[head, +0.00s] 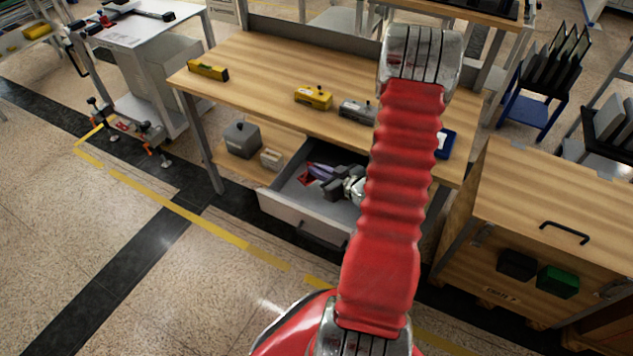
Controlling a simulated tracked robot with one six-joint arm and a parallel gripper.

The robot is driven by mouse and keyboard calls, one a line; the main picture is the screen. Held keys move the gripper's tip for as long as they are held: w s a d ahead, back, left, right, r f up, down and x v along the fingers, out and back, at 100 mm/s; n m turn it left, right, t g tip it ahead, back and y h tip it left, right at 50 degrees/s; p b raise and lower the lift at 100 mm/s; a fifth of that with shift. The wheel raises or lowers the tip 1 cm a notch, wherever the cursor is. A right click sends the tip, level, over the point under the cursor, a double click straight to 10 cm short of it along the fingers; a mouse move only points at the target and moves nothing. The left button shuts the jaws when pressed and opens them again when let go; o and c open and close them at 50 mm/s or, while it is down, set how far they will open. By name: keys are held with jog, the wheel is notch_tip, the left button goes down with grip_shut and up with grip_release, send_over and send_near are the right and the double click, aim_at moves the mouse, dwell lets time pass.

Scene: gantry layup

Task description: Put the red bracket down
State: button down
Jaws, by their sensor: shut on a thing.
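The red bracket (306,175) shows as a small red patch inside the open drawer (296,216) under the wooden workbench. My gripper (316,177) reaches into the drawer from the right and is shut on the bracket. The bracket is small in the head view and partly covered by the gripper. I cannot tell whether it touches the drawer floor. My red arm covers the drawer's right side.
On the workbench (270,65) lie a yellow level (208,70), a yellow tool (313,97) and a grey tool (357,110). A grey box (242,139) and a small tan block (270,158) sit on the shelf left of the drawer. A wooden crate (560,210) stands right.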

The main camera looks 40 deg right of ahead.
jog(key=shift+f, duration=0.2)
jog(key=shift+f, duration=2)
jog(key=c, duration=1.9)
grip_release()
jog(key=shift+f, duration=0.1)
jog(key=shift+o, duration=0.2)
jog(key=v, duration=1.2)
jog(key=shift+d, duration=0.1)
jog(key=shift+w, duration=0.15)
